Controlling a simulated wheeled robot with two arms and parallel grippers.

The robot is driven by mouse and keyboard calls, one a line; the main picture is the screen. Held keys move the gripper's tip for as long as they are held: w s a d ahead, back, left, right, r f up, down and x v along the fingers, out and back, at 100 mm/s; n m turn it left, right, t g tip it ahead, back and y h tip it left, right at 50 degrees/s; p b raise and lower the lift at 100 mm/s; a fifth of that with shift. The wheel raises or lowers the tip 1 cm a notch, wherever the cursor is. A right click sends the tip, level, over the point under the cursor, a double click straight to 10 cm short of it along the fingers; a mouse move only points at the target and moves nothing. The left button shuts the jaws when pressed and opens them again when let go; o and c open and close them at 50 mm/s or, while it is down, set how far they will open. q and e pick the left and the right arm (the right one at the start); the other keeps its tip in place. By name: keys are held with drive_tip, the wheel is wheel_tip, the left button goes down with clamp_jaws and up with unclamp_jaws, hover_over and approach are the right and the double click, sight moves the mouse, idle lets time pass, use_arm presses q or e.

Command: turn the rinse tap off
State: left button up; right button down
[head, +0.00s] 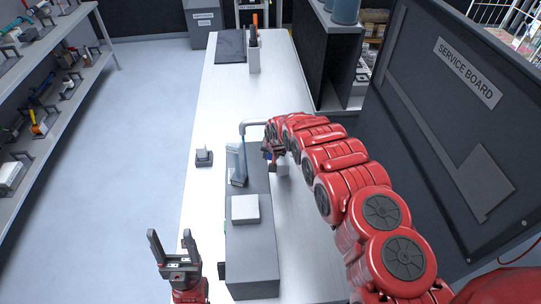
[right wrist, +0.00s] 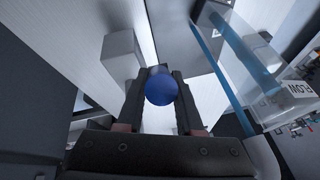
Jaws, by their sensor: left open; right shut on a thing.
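The rinse tap shows in the head view as a bent grey pipe (head: 251,124) above the grey bench unit. In the right wrist view a round blue knob (right wrist: 161,88) sits between the fingers of my right gripper (right wrist: 160,80), which is shut on it. In the head view my right gripper (head: 272,151) is beside the pipe, partly covered by my arm, and the knob is hidden there. A clear flow column (head: 236,163) stands next to it; the right wrist view shows its FLOW label (right wrist: 300,89). My left gripper (head: 170,236) is open and empty, front left.
The grey bench unit (head: 252,262) carries a white block (head: 245,208). A small grey item (head: 204,156) lies on the white table (head: 222,100) at its left edge. The dark service board (head: 450,110) stands close on the right. Shelves (head: 60,90) line the far left, with open floor between.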

idle(0.3)
drive_tip(key=shift+w+f+b, duration=0.1)
drive_tip(key=shift+f+b, duration=0.05)
drive_tip(key=shift+b, duration=0.25)
drive_tip(key=g+b, duration=0.1)
drive_tip(key=b, duration=0.4)
drive_tip(key=shift+w+b, duration=0.35)
drive_tip(key=shift+r, duration=0.2)
drive_tip(key=shift+r+g, duration=0.25)
drive_tip(key=shift+g, duration=0.05)
drive_tip(key=c, duration=0.5)
unclamp_jaws()
drive_tip(key=shift+c, duration=0.2)
